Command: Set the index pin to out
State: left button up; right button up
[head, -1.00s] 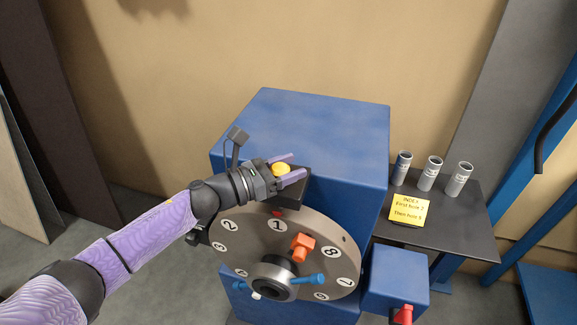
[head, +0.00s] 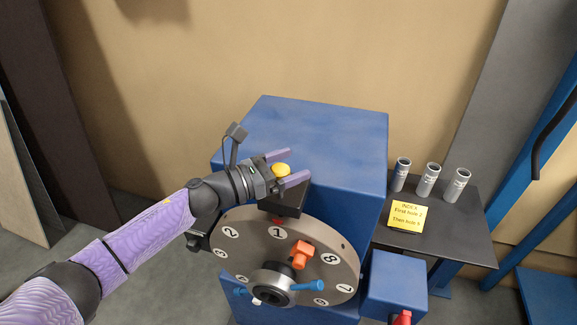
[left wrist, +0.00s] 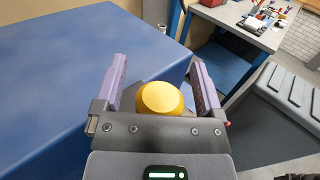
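The index pin's yellow round knob (head: 281,171) is above a dark block (head: 284,199) at the top of the numbered grey disk (head: 250,248). My left gripper (head: 292,167) is at the knob, its two purple fingers on either side. In the left wrist view the knob (left wrist: 160,98) lies between the fingers (left wrist: 160,80), near the finger bases, with a gap showing on each side. The gripper is open. The pin's shaft is hidden. Hole number 1 on the disk is uppermost, just below the block. My right gripper is not in view.
A large blue housing (head: 330,130) stands behind the disk. An orange piece (head: 301,254) and a hub with blue handles (head: 272,285) are on the disk's front. To the right, a dark shelf (head: 455,235) holds a yellow note (head: 406,216) and three grey cylinders (head: 428,180).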

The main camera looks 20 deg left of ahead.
pick_arm(q)
jog(key=shift+f, duration=0.1)
jog(key=shift+s+a, duration=0.2)
jog(key=shift+a, duration=0.1)
jog(key=b+v, duration=0.2)
jog(key=v, duration=0.7)
jog(key=shift+s, duration=0.1)
